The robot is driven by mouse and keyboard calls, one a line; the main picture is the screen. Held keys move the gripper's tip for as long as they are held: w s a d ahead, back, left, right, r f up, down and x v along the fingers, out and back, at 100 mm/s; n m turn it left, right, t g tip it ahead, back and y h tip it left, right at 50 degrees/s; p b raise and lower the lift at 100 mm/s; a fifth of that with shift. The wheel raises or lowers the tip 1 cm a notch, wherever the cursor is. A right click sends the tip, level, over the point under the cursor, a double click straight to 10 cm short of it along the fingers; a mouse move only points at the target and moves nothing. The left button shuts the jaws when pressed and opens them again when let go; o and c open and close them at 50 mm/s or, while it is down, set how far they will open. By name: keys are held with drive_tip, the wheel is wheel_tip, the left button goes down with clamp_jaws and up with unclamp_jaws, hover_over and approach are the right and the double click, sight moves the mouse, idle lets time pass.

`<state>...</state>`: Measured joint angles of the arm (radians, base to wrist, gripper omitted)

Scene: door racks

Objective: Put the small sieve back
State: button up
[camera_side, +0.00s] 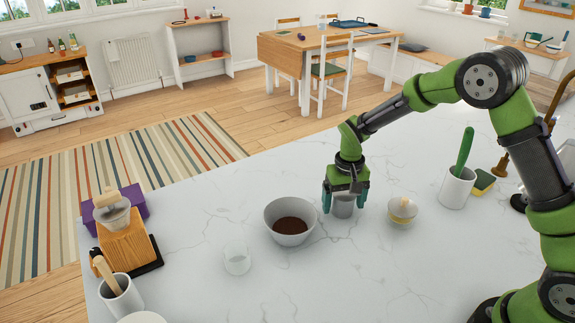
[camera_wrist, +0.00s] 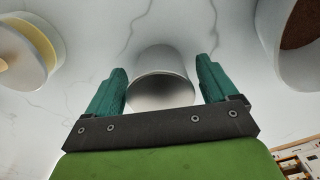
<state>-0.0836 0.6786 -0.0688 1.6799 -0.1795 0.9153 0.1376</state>
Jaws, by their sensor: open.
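A small grey cup-like cylinder (camera_side: 343,206) stands on the white marble counter, right of a bowl with brown grounds. It may be the small sieve; no mesh can be made out. In the wrist view, the cylinder (camera_wrist: 160,60) has its round mouth towards me and looks empty. My gripper (camera_side: 345,200) points down over it, with green fingers open on either side. In the wrist view, the fingers of my gripper (camera_wrist: 160,78) show gaps to the cylinder on both sides. A pale cone-shaped piece (camera_side: 112,215) sits on a wooden block at the left; its kind is unclear.
The grey bowl (camera_side: 290,222) is close on the left, a lidded jar (camera_side: 402,212) on the right. A clear glass (camera_side: 237,258) stands front left. A white cup (camera_side: 457,188) with a green handle and a sponge (camera_side: 484,182) are farther right. The front middle counter is clear.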

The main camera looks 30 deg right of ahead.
wheel_tip(320, 180, up, 12)
drive_tip(key=s+r+t+y, duration=0.1)
drive_tip(key=s+r+t, duration=0.2)
drive_tip(key=s+r, duration=0.65)
drive_tip(key=s+a+r+t+y, duration=0.1)
drive_tip(key=s+t, duration=0.3)
drive_tip(key=s, duration=0.8)
drive_tip(key=shift+s+a+r+n, duration=0.2)
drive_tip(key=shift+a+r+n, duration=0.1)
drive_tip(key=shift+a+r, duration=0.15)
